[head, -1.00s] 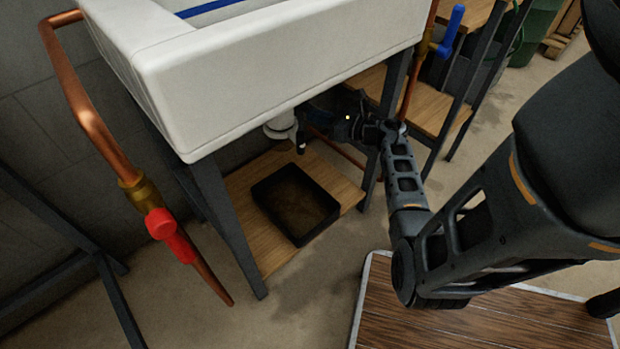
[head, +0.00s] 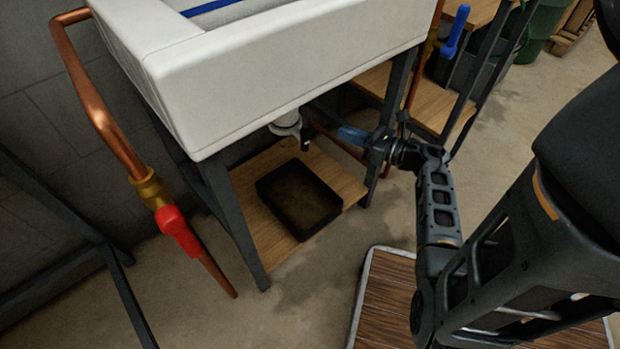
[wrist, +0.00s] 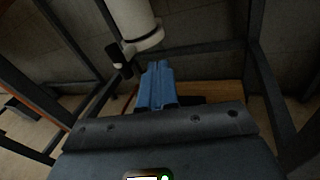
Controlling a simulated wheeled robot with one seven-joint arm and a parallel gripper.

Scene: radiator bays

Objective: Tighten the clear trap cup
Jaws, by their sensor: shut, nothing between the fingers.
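A pale white trap (head: 287,124) hangs under the white sink (head: 270,85). Its cylindrical body and wider collar show at the top of the wrist view (wrist: 133,20). I cannot make out a clear cup apart from this pale body. My gripper (head: 343,133) is beside the trap, to its right under the sink's front edge. In the wrist view its blue fingers (wrist: 157,70) are together and empty, pointing just below and right of the collar, apparently apart from it. A small black part (wrist: 119,60) hangs beside the trap.
A black tray (head: 299,198) sits on the wooden shelf (head: 262,240) below the trap. Dark sink legs (head: 238,222) stand on both sides. A copper pipe with a red valve handle (head: 178,230) is at the left, and a blue-handled valve (head: 455,30) at the back right.

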